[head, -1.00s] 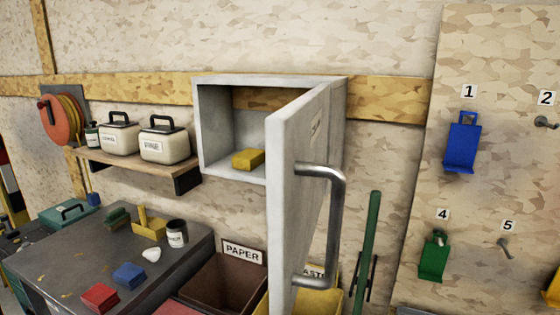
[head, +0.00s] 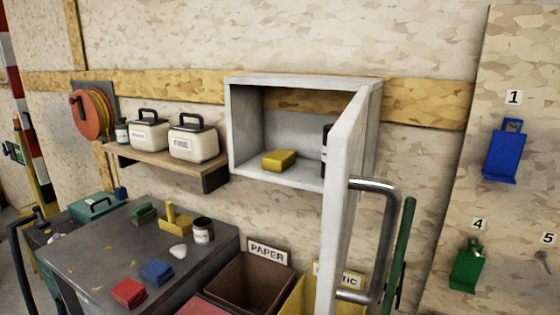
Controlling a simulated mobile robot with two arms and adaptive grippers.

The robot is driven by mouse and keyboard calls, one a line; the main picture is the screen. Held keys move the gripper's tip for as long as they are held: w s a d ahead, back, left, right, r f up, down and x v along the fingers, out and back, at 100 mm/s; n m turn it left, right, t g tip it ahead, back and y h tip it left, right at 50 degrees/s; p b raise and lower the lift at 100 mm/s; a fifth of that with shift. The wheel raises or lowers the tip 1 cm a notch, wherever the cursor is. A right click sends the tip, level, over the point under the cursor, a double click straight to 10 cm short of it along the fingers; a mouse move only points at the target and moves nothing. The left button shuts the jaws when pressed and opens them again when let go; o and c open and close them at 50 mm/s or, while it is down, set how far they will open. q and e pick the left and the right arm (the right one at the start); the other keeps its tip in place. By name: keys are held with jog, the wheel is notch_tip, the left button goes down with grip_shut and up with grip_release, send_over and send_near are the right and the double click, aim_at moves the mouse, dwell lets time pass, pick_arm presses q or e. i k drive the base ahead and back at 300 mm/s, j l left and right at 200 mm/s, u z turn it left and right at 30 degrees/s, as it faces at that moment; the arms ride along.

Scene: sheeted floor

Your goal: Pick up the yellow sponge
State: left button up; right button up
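The yellow sponge (head: 279,160) lies on the floor of the open white wall cabinet (head: 244,132), left of its middle. The cabinet door (head: 344,205) is swung outward toward me and has a large grey metal handle (head: 389,240). Neither of my grippers shows in the head view.
A dark can-like object (head: 325,150) stands in the cabinet, partly hidden by the door. A shelf with two white canisters (head: 193,145) is to the left. Below is a dark table (head: 100,255) with red and blue blocks, a yellow piece and a jar. Bins (head: 250,283) stand under the cabinet.

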aim_at(279, 160)
jog(key=j+z, duration=0.45)
jog(key=j, duration=0.35)
jog(key=j+z, duration=0.5)
jog(key=j, duration=0.35)
